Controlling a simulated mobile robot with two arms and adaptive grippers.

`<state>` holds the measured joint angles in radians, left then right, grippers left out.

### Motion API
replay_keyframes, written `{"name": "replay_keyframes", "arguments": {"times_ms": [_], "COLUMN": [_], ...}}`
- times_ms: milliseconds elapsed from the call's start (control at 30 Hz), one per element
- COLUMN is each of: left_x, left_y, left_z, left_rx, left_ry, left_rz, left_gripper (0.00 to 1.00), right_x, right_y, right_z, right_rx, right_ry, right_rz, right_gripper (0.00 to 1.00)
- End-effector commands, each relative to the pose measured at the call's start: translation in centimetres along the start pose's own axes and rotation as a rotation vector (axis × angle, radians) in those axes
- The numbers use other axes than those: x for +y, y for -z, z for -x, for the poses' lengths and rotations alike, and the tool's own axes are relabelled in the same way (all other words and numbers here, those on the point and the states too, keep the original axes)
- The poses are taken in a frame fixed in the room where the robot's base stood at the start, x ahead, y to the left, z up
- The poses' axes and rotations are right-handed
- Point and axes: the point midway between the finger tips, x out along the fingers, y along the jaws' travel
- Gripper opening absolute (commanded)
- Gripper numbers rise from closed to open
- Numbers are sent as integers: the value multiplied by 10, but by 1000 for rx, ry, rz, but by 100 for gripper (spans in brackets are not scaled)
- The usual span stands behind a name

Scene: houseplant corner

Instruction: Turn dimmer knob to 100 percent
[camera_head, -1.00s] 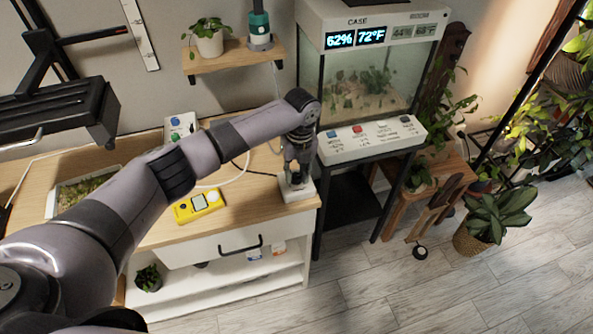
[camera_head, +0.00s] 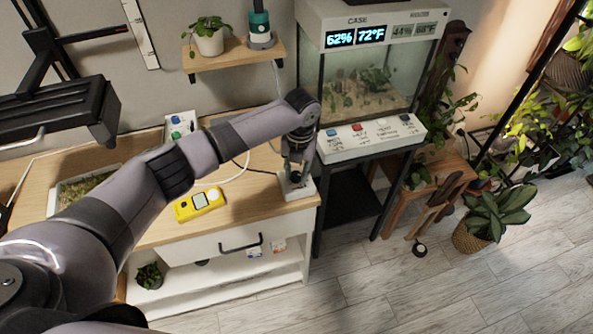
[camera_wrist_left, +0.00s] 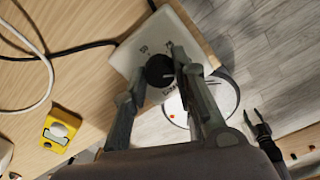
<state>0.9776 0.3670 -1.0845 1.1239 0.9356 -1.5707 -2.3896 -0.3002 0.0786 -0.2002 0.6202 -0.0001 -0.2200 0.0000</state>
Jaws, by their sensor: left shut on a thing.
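The dimmer is a white box (camera_head: 298,192) at the right front corner of the wooden cabinet top. In the left wrist view the box (camera_wrist_left: 132,58) carries a round black knob (camera_wrist_left: 158,68) with a light pointer line and small printed marks, partly hidden by the fingers. My left gripper (camera_head: 296,175) reaches down over the box from above. In the left wrist view its two fingers (camera_wrist_left: 157,80) are on either side of the knob, shut on it.
A yellow device (camera_head: 200,204) lies on the cabinet top left of the dimmer. Black and white cables run behind the box. A glass case (camera_head: 362,85) with a white control panel (camera_head: 372,137) stands close on the right. A planter tray (camera_head: 52,203) is at left.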

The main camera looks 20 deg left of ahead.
Motion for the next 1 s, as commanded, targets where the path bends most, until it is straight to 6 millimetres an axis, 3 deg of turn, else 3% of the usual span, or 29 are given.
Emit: {"name": "replay_keyframes", "arguments": {"times_ms": [267,300,600,867,1000], "left_x": [-1,-1,0,0,0], "left_y": [0,0,0,0,-1], "left_z": [1,1,0,0,10], "left_rx": [0,0,0,0,-2], "left_ry": [2,2,1,0,2], "left_rz": [-2,-2,-1,0,1], "left_gripper": [0,26,46,46,46], "right_x": [0,0,0,4,4], "right_y": [0,0,0,-1,-1], "right_z": [0,0,0,0,0], "right_rx": [0,0,0,-1,-1], "right_ry": [0,0,0,-5,-5], "right_rz": [0,0,0,2,2], "right_gripper": [39,39,39,39,39]}}
